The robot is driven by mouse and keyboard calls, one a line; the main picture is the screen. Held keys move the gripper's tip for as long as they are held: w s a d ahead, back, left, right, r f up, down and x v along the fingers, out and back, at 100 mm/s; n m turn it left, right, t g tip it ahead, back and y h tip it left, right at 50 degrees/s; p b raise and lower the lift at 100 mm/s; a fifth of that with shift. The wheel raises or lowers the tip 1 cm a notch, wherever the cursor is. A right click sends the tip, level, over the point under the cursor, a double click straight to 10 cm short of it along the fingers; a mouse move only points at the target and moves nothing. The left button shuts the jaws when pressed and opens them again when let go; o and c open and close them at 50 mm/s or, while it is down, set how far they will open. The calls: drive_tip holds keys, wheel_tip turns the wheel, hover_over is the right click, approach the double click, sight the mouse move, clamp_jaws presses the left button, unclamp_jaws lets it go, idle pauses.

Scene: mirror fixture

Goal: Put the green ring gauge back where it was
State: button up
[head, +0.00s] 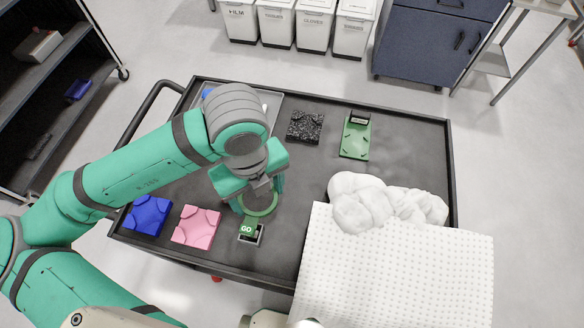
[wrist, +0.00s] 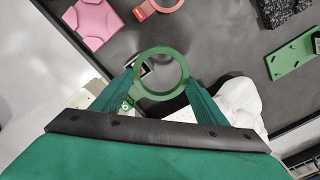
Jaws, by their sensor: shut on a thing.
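The green ring gauge (head: 272,208) is a round ring with a handle tab marked GO. It hangs at my gripper (head: 255,190), above the dark cart top. In the wrist view the ring (wrist: 163,96) lies between the two green fingers of my gripper (wrist: 160,88), which is shut on it. A small pale-framed dark holder (head: 258,238) shows just below the GO tab in the head view. Part of it shows through the ring in the wrist view. I cannot tell the gap between tab and holder.
A blue block (head: 147,214) and a pink block (head: 196,227) lie left. A black speckled block (head: 305,126) and green plate (head: 355,140) lie at the back. White cloth (head: 385,203) and a dotted white sheet (head: 400,270) cover the right. A red ring (wrist: 165,6) lies behind.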

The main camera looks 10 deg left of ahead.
drive_tip(key=w+d+f, duration=0.3)
drive_tip(key=w+f, duration=0.1)
drive_tip(key=w, duration=0.4)
hover_over(291, 179)
drive_tip(key=s, duration=0.1)
drive_tip(key=f, duration=0.4)
drive_tip(key=shift+s+a+f, duration=0.15)
drive_tip(key=shift+s+a, duration=0.05)
drive_tip(key=shift+w+d+f, duration=0.2)
drive_tip(key=shift+w+f, duration=0.3)
drive_tip(key=shift+f, duration=0.1)
drive_tip(key=shift+w+f, duration=0.15)
drive_tip(key=shift+f, duration=1.55)
drive_tip(key=shift+f, duration=0.15)
drive_tip(key=o, duration=1.1)
